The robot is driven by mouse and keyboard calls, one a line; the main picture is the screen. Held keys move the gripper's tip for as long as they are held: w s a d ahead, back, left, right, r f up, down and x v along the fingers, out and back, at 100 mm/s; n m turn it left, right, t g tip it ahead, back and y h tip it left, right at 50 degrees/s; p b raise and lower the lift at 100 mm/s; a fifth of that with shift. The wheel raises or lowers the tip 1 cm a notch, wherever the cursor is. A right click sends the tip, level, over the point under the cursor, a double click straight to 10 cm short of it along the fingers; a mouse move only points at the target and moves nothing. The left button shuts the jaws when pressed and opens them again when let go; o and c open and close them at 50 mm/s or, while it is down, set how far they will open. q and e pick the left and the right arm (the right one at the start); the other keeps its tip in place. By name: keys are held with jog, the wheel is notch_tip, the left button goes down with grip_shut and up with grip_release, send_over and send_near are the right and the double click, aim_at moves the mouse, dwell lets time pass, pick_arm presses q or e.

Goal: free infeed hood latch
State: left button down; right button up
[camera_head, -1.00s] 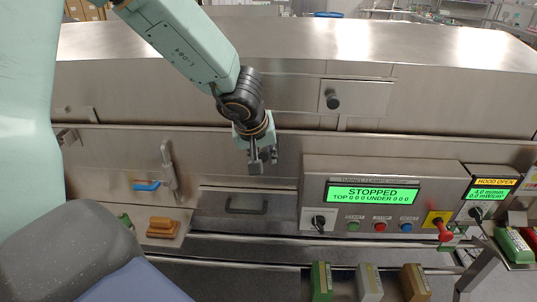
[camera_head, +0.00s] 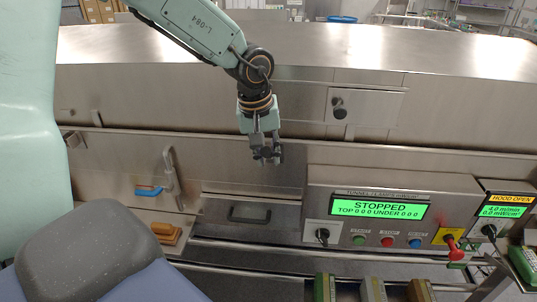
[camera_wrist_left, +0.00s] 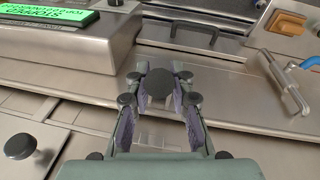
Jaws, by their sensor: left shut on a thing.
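My left gripper (camera_head: 266,158) is in front of the steel hood's lower front panel, above the drawer with a dark handle. In the left wrist view its two fingers with purple pads are shut around a dark round knob (camera_wrist_left: 158,88), which I take to be the infeed latch knob; the fingers hide it in the head view. A similar black knob (camera_head: 339,108) stands free on a square steel plate to the right; it also shows in the wrist view (camera_wrist_left: 20,146). The small yellow-black display (camera_head: 509,204) reads HOOD OPEN. My right gripper is not in view.
The control panel (camera_head: 384,222) with a green STOPPED screen stands right of the gripper. A red knob (camera_head: 453,245) on yellow sticks out. A blue-handled pipe (camera_head: 171,177) and an orange block (camera_head: 166,233) are at left. Several upright blocks stand at the front.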

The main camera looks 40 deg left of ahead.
pick_arm(q)
jog(key=shift+w+a+r, duration=0.1)
jog(key=shift+w+r, duration=0.1)
jog(key=shift+r, duration=0.05)
dwell(0.3)
jog(key=c, duration=1.6)
grip_release()
jog(key=o, duration=0.5)
jog(key=shift+s+f, duration=0.1)
jog(key=shift+f, duration=0.05)
jog(key=shift+c, duration=0.2)
jog(key=v, duration=0.7)
jog(key=shift+s+r, duration=0.1)
jog(key=shift+r, duration=0.2)
